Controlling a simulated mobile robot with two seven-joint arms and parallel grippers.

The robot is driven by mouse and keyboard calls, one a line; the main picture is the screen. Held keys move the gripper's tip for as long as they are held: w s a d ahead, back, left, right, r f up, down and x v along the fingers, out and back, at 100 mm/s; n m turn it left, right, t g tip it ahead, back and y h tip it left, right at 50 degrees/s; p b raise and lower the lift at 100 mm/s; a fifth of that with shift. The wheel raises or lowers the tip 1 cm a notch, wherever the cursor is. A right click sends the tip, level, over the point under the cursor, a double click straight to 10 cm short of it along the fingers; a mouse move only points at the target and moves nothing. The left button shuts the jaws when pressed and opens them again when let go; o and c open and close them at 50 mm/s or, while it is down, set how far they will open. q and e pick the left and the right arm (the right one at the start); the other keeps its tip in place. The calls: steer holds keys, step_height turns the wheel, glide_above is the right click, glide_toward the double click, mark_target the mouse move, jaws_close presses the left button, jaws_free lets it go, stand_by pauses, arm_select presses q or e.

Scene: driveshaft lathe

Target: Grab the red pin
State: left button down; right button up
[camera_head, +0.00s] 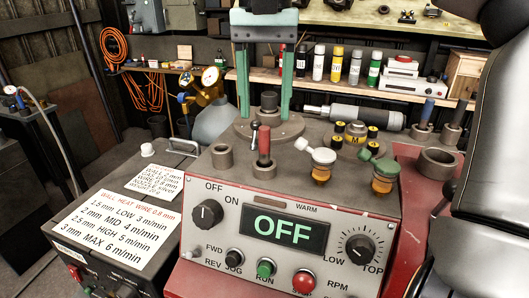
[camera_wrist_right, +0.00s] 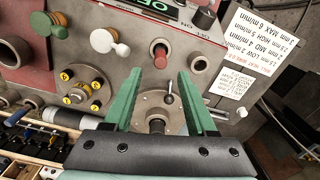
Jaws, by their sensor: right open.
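The red pin (camera_head: 264,143) stands upright in a grey collar (camera_head: 264,170) on top of the machine's control box. In the right wrist view the red pin (camera_wrist_right: 160,60) shows end-on, just ahead of the fingertips and about midway between them. My right gripper (camera_head: 265,112) is open and empty, with two green fingers pointing down on either side of a round flanged hub (camera_head: 270,128) behind the pin. The right gripper (camera_wrist_right: 160,78) also shows open in the wrist view. My left gripper is in neither view.
A small lever with a ball knob (camera_head: 255,128) stands close beside the pin. An empty collar (camera_head: 222,156) is to its left, and white-capped (camera_head: 323,157) and green-capped (camera_head: 385,168) fittings are to its right. Bottles (camera_head: 337,64) line the back shelf.

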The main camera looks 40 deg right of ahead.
mark_target(264, 127)
steer(key=shift+s+a+f, duration=0.15)
steer(key=shift+f, duration=1.35)
steer(key=shift+s+a+f, duration=0.15)
steer(key=shift+f, duration=1.3)
steer(key=shift+c, duration=0.2)
jaws_close()
